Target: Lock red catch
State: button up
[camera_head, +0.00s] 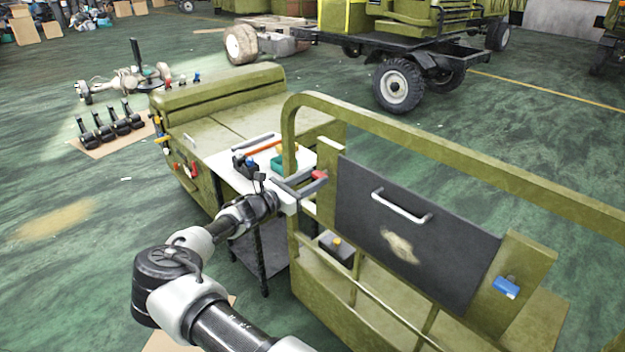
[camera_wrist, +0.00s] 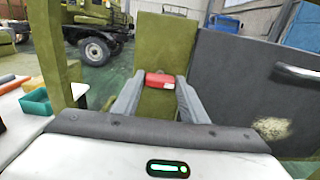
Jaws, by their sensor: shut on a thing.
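The red catch (camera_head: 319,175) sits on an olive post at the left edge of the dark panel (camera_head: 365,210). In the wrist view the red catch (camera_wrist: 160,79) lies level between the two grey fingers, near their tips. My gripper (camera_head: 313,183) is shut on it; it also shows in the wrist view (camera_wrist: 161,88). The dark panel has a pale handle (camera_head: 401,206) and a worn pale patch. A blue catch (camera_head: 506,288) is on the post at the panel's right side. Whether the red catch is locked I cannot tell.
An olive frame rail (camera_head: 430,150) arches over the panel. A white-topped bench (camera_head: 222,165) with tools and a teal bin (camera_head: 283,163) stands behind my wrist at the left. Open green floor lies at the left.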

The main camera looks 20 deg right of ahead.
jog(key=shift+m+b, duration=0.3)
jog(key=shift+m, duration=0.1)
jog(key=m+b, duration=0.2)
jog(key=m, duration=0.1)
jog(key=shift+f+m, duration=0.15)
jog(key=shift+m, duration=0.15)
jog(key=m+b, duration=0.3)
jog(key=m, duration=0.1)
jog(key=shift+s+f+m, duration=0.1)
jog(key=shift+m, duration=0.2)
jog(key=shift+m+b, duration=3.65)
jog(key=shift+m, duration=0.85)
jog(key=o, duration=1)
jog(key=shift+o, duration=0.2)
